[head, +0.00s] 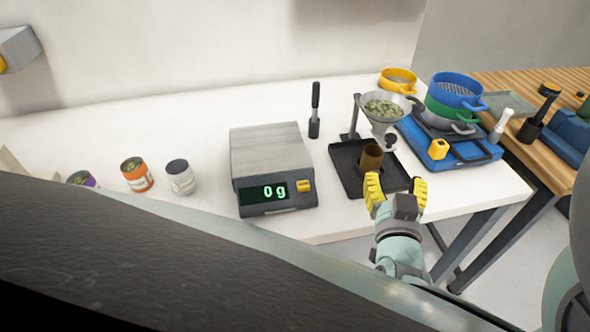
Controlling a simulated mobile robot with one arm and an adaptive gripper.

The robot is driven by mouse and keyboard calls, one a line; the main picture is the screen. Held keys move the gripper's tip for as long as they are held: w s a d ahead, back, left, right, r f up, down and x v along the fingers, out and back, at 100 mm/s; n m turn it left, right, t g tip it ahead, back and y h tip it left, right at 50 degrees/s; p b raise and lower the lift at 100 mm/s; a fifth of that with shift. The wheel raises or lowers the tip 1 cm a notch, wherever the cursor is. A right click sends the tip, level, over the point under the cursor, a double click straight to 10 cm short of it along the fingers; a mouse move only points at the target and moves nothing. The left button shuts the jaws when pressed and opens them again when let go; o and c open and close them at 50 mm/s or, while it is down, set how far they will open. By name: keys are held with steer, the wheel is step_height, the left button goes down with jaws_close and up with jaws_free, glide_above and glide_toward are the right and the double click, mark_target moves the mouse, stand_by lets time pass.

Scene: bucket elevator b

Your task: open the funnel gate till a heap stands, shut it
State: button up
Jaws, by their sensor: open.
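The funnel (384,121) is a clear cone held on a dark stand (355,118), with greenish pieces (383,107) inside it. A dark knob with a pale part, perhaps the gate (390,141), shows near its lower end; I cannot tell whether it is open or shut. A brown cup (371,157) stands on the black tray (345,179) below and left of the funnel. I see no heap; the inside of the cup is dark. My gripper (396,186), with yellow fingers, is open at the tray's front right edge, in front of the cup, apparently empty.
A scale (270,160) reading 0 g stands left of the tray. Several cans, including an orange one (137,175), stand farther left. The back left of the table is clear.

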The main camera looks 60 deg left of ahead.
mark_target(392, 140)
steer(key=p+x, duration=0.4)
steer(key=x, duration=0.8)
steer(key=shift+w+r, duration=0.15)
steer(key=shift+x, duration=0.8)
steer(key=shift+c, duration=0.2)
jaws_close()
